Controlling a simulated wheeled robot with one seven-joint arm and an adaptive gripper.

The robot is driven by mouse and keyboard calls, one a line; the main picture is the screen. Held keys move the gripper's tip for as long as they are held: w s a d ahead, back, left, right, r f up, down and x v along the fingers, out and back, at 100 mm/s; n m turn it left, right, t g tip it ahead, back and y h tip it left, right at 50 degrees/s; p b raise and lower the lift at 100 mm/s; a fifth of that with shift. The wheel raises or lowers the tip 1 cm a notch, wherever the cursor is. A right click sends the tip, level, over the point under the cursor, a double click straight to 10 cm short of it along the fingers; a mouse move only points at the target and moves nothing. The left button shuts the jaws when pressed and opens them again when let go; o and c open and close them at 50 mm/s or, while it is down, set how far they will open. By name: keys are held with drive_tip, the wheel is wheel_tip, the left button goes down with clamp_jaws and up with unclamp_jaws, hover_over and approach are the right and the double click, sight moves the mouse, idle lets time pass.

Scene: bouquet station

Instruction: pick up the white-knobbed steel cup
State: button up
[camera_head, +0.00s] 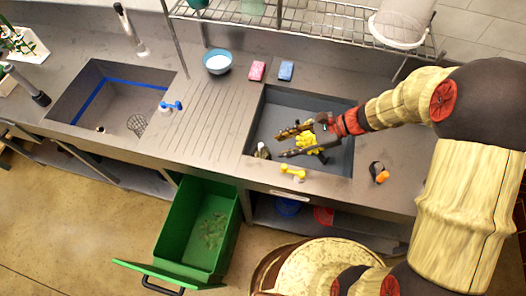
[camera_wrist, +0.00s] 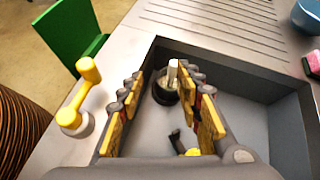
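The white-knobbed steel cup (camera_head: 262,151) is at the left end of the right-hand sink. In the wrist view the cup (camera_wrist: 161,94) shows as a dark round body with a pale upright knob, standing on the sink floor near the corner. My gripper (camera_head: 282,144) is over the sink, open, with its fingers pointing at the cup. In the wrist view the cup lies beyond and between the spread fingertips (camera_wrist: 162,74). The fingers do not appear to touch it.
The sink walls (camera_wrist: 235,83) surround the cup. A yellow lever (camera_head: 293,172) stands on the front rim. A yellow item (camera_head: 307,143) shows by my fingers. An orange-topped dark object (camera_head: 378,172) stands right of the sink. The ribbed drainboard (camera_head: 200,95) is clear.

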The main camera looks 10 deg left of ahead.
sight(261, 147)
drive_tip(key=shift+w+a+f+m+t+y+b, duration=0.1)
drive_tip(key=shift+w+a+f+m+y+b, duration=0.25)
drive_tip(key=shift+a+f, duration=0.85)
drive_tip(key=shift+w+a+f+m+t+y+b, duration=0.1)
drive_tip(key=shift+a+f+m+b, duration=0.55)
drive_tip(key=shift+a, duration=0.85)
drive_tip(key=shift+w+a+f+m+t+y+b, duration=0.15)
drive_tip(key=shift+w+a+f+b, duration=0.15)
drive_tip(key=shift+a+f, duration=0.95)
drive_tip(key=shift+r, duration=0.1)
drive_tip(key=c, duration=0.3)
drive_tip(key=shift+s, duration=0.1)
clamp_jaws()
